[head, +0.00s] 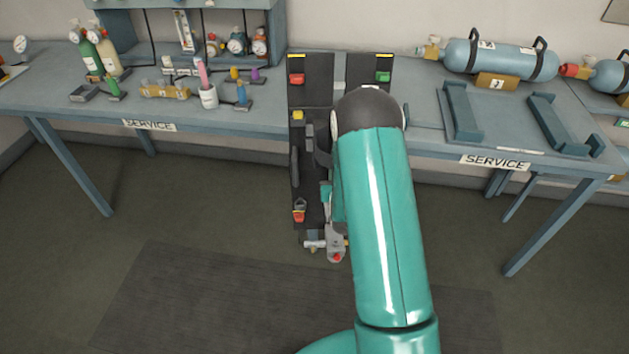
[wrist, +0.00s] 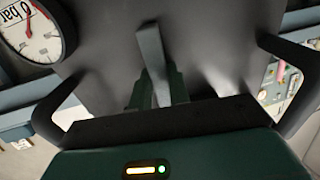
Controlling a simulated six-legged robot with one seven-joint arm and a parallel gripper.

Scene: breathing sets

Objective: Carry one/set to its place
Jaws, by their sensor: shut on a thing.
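The breathing set is a dark backplate (head: 311,180) with straps, a yellow tag and an orange-red tag. It hangs in front of the bench, left of my arm, which hides part of it. A metal valve with a red knob (head: 336,256) shows at its lower end. In the wrist view the dark plate (wrist: 90,75) fills the middle, with a gauge marked 0 bar (wrist: 30,30) at the upper left. My gripper (wrist: 155,65) is shut on the set; its contact is partly hidden. In the head view my arm hides the gripper.
A blue-grey cradle with two rails (head: 462,112) stands empty on the right bench. Behind it lies a blue cylinder (head: 500,60) with a tag marked 1 (head: 497,82). Dark panels (head: 311,78) stand at the bench's middle. Bottles and gauges crowd the left bench (head: 50,95). Floor in front is clear.

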